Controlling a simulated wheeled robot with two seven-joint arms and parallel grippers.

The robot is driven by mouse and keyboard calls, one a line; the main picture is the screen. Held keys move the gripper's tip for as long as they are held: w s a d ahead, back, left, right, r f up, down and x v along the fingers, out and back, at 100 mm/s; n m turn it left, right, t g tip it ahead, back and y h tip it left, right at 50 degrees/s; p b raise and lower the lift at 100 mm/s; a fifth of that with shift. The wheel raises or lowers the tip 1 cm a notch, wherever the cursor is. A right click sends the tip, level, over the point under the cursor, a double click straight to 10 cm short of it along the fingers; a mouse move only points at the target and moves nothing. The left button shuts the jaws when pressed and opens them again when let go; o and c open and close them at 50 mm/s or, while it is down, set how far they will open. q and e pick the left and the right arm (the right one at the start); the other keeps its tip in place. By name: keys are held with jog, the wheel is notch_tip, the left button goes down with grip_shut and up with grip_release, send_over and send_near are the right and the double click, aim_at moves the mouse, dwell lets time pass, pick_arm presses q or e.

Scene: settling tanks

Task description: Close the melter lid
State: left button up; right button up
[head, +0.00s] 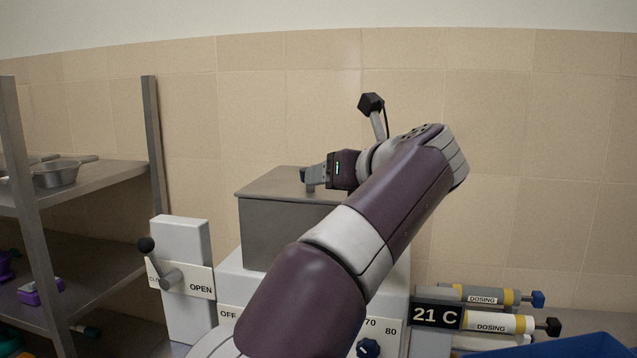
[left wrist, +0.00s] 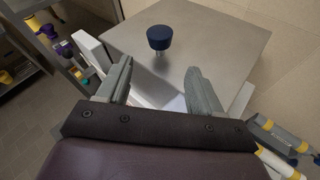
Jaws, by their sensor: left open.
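The melter (head: 228,280) is a white cabinet with a grey metal box section (head: 275,232) on top, partly hidden by my left arm. In the left wrist view, a broad grey metal panel, seemingly the lid (left wrist: 215,45), carries a dark blue knob (left wrist: 159,36). I cannot tell how far open the lid stands. My left gripper (head: 309,178) is over the box top in the head view. In the left wrist view, its open, empty fingers (left wrist: 159,68) point towards the knob, which lies beyond the tips, between their lines. My right gripper is not in view.
A lever with a black ball (head: 147,245) stands at the left on a plate marked OPEN. A 21 C display (head: 436,315) and DOSING cylinders (head: 485,295) are at the right. A metal shelf (head: 110,180) with pans stands left. A tiled wall is behind.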

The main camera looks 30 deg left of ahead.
pick_arm(q)
jog(key=v, duration=0.5)
jog(key=shift+s+a+r, duration=0.25)
jog(key=shift+s, duration=0.05)
jog(key=shift+a, duration=0.1)
